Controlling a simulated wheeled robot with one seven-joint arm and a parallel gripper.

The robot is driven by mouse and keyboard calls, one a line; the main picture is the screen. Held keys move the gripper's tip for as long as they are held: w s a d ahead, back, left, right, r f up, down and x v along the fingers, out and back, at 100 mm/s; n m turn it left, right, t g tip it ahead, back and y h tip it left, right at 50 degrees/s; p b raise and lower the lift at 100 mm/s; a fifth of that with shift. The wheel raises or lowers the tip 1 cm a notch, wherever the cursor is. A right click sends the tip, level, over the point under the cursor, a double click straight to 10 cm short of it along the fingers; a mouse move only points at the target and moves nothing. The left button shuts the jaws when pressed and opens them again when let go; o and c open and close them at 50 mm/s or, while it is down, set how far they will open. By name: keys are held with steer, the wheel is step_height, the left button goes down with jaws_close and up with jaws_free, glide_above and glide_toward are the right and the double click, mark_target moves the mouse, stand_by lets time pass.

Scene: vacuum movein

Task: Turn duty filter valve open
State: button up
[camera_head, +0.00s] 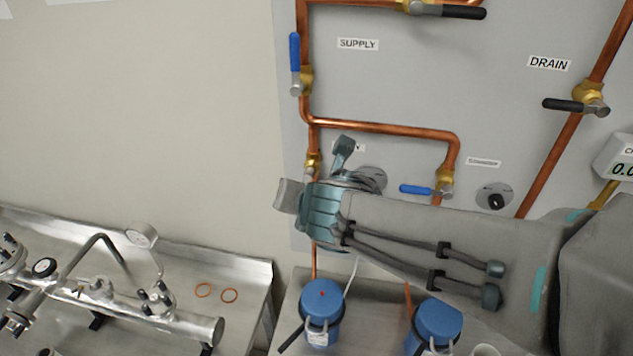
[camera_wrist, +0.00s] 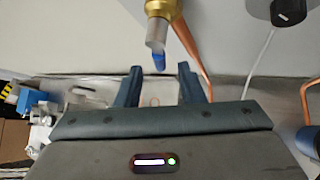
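The duty filter valve is a brass valve (camera_head: 313,161) on the left copper branch in the head view, below the supply valve. Its label is mostly covered by my gripper, and its lever is hidden there. In the wrist view its brass body (camera_wrist: 160,8) is at the top, with a blue lever (camera_wrist: 159,61) seen nearly end-on. My gripper (camera_wrist: 161,72) is open, with one finger on each side of the blue lever's end in the picture. I cannot tell whether they touch it. In the head view one finger (camera_head: 343,150) shows beside the valve.
A second branch valve with a blue lever (camera_head: 415,189) is to the right, near a black knob (camera_head: 496,201). The supply valve's blue lever (camera_head: 295,52) points up. Blue filter housings (camera_head: 322,298) stand below. A metal bench with piping (camera_head: 240,275) is at lower left.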

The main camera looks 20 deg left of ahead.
steer(key=p+v, duration=0.1)
steer(key=v, duration=0.6)
steer(key=shift+d+r, duration=0.1)
